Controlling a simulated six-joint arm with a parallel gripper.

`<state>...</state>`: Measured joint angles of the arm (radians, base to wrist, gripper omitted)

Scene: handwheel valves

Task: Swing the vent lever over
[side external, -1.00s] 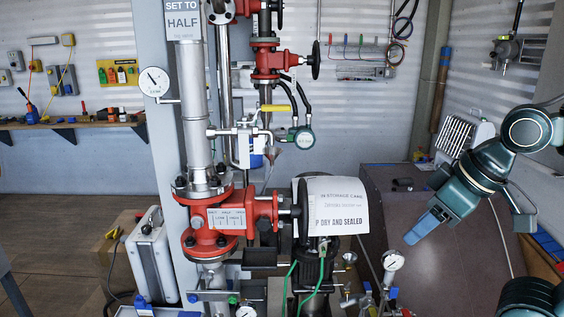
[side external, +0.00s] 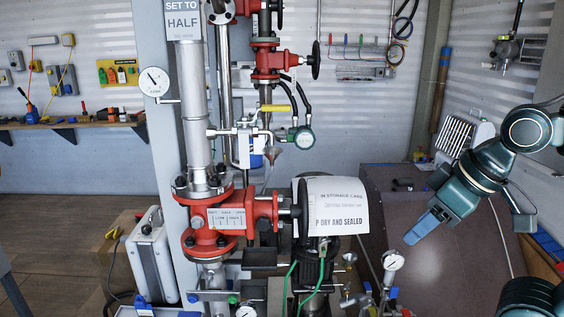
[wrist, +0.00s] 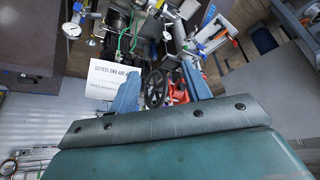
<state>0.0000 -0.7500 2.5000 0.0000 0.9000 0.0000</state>
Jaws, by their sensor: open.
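A yellow lever handle (side external: 277,108) sits on the small pipework branch beside the grey vertical pipe, lying roughly level in the side view. No label on it is readable, so I cannot tell for sure that it is the vent lever. My gripper (side external: 420,230) hangs at the right, well apart from the valves, with its blue fingers pointing down and left. In the wrist view my gripper (wrist: 160,70) has its two blue fingers spread apart with nothing held between them. A black handwheel (wrist: 155,88) shows beyond the gap.
A red valve body (side external: 225,217) with a scale plate stands on the grey pipe. A white paper sign (side external: 335,206) hangs over the handwheel side. A gauge (side external: 392,260) and green hoses stand low in front. Free air lies between my gripper and the sign, above a brown cabinet (side external: 385,215).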

